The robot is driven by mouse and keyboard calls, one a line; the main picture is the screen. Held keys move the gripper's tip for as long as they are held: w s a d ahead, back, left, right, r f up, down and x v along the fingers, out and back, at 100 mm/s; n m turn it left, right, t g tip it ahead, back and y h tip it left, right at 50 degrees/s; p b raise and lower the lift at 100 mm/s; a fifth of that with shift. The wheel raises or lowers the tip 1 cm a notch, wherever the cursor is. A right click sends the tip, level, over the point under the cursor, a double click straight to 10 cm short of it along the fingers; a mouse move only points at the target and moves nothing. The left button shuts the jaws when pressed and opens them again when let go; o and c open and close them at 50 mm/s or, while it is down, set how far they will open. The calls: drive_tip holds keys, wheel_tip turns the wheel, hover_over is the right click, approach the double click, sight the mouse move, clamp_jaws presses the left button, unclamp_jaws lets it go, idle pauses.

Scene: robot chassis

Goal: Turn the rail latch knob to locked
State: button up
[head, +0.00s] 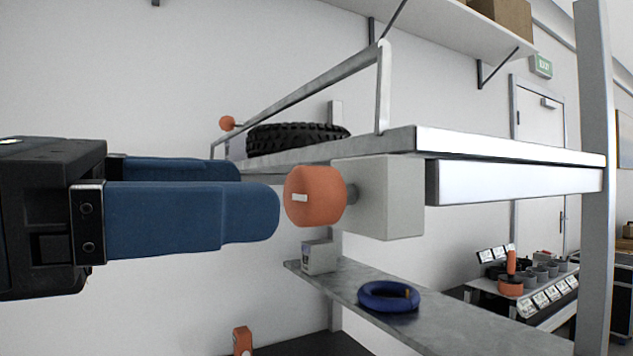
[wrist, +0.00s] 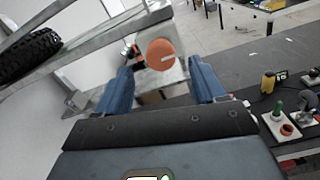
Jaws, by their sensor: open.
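The rail latch knob (head: 315,196) is a round orange knob with a short white mark. It sits on a short shaft from a grey box (head: 388,196) under the edge of the rack shelf. The far finger is partly hidden in the head view.
A black tyre (head: 297,137) lies on the railed upper shelf (head: 470,145). A second orange knob (head: 227,123) shows at the far end. A lower shelf (head: 352,292) holds a blue ring (head: 389,297) and a small grey box (head: 318,257). A metal post (head: 596,180) stands at right.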

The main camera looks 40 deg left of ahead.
sight(293, 192)
drive_tip(key=shift+p+x, duration=0.85)
drive_tip(key=shift+x, duration=2.2)
drive_tip(key=c, duration=1)
